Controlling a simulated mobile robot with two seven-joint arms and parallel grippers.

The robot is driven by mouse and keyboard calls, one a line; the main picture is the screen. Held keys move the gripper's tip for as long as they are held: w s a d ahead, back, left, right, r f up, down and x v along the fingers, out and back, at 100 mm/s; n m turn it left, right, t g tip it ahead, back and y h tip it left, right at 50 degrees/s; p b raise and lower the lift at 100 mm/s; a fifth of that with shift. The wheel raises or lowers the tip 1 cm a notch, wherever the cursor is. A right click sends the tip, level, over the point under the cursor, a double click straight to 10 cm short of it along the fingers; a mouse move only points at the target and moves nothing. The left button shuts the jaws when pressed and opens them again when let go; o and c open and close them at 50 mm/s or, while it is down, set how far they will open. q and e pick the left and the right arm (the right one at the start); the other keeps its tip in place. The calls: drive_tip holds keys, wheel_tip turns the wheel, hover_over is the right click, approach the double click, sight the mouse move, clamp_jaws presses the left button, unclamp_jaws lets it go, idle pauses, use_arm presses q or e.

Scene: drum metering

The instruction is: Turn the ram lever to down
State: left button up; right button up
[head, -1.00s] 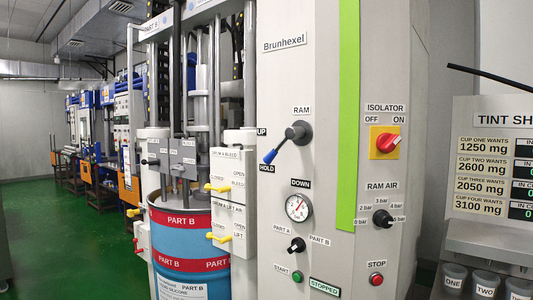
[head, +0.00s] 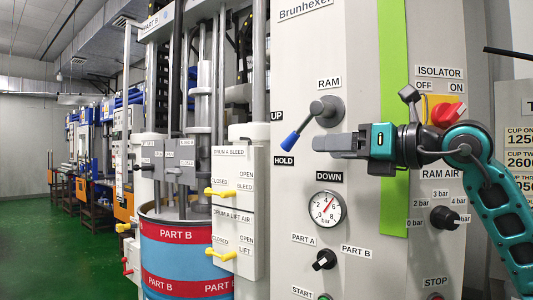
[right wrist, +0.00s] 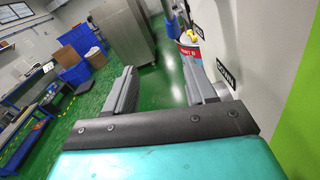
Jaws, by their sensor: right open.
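The ram lever has a grey hub (head: 326,110) and a blue-tipped handle (head: 291,141) on the white cabinet front. The handle slants down and left, its tip just above the HOLD label (head: 284,160). The UP label (head: 277,116) is left of it and the DOWN label (head: 329,177) is below the hub. My right gripper (head: 318,145) is just right of the blue tip and below the hub, apart from the handle as far as I can tell. In the right wrist view its two fingers (right wrist: 163,88) stand apart with nothing between them. My left gripper is not in view.
A pressure gauge (head: 327,209) and a black part selector (head: 325,260) sit below the lever. A blue and red drum (head: 183,258) stands at left.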

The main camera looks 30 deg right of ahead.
sight(299, 138)
drive_tip(key=shift+t+h, duration=0.4)
drive_tip(key=shift+h, duration=0.5)
drive_tip(key=p+x, duration=0.1)
drive_tip(key=x, duration=0.2)
drive_tip(key=d+r+p+x, duration=0.1)
drive_tip(key=x, duration=0.3)
drive_tip(key=r+p+x, duration=0.1)
drive_tip(key=x, duration=0.3)
drive_tip(key=shift+w+d, duration=0.25)
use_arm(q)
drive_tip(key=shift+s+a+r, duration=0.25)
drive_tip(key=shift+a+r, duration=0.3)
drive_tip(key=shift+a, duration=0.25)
use_arm(e)
drive_tip(key=shift+w+a, duration=0.1)
drive_tip(key=shift+w, duration=0.3)
clamp_jaws()
